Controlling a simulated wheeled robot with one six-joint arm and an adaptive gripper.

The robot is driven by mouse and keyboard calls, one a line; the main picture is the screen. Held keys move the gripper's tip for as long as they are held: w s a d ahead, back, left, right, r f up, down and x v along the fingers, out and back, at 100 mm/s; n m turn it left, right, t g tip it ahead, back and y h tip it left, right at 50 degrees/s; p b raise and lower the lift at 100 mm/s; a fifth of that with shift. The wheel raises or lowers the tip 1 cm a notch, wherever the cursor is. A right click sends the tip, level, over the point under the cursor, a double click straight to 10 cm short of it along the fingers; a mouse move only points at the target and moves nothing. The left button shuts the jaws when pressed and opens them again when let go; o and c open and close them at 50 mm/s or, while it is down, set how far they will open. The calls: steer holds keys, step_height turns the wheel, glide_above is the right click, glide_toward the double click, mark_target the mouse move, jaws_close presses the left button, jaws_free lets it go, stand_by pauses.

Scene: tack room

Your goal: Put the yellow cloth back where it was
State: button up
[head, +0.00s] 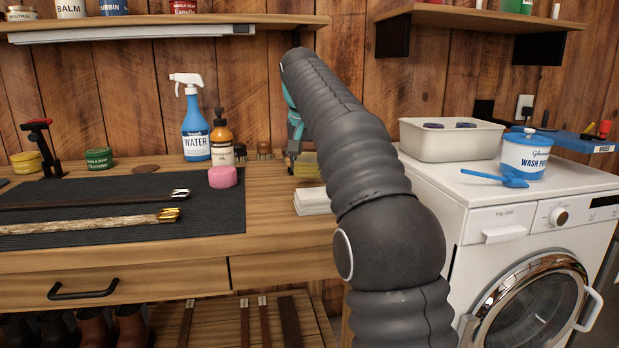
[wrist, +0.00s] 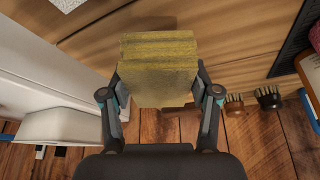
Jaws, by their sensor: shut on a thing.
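The yellow cloth (wrist: 158,75) is folded in layers and sits between the two fingers of my gripper (wrist: 160,90), which is shut on it. In the head view the cloth (head: 307,165) shows partly behind my arm, at the right end of the wooden bench (head: 270,220). My gripper (head: 294,160) is mostly hidden there by my arm. The cloth is just behind a stack of folded white cloths (head: 313,202). I cannot tell whether the yellow cloth touches the bench.
Small brushes (head: 264,151), an amber bottle (head: 221,140) and a blue spray bottle (head: 194,125) stand left of my gripper. The washing machine (head: 480,220) carrying a pale bin (head: 450,142) is on the right.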

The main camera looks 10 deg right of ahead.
mark_target(310, 177)
steer(key=shift+f+b, duration=0.75)
steer(key=shift+f, duration=1.2)
steer(key=o, duration=1.2)
steer(key=shift+f, duration=0.1)
steer(key=shift+o, duration=0.2)
steer(key=p+v, duration=0.3)
steer(key=v, duration=0.7)
steer(key=shift+r, duration=0.4)
steer(key=shift+s+a+r, duration=0.1)
steer(key=shift+s+r, duration=0.25)
steer(key=shift+r, duration=0.3)
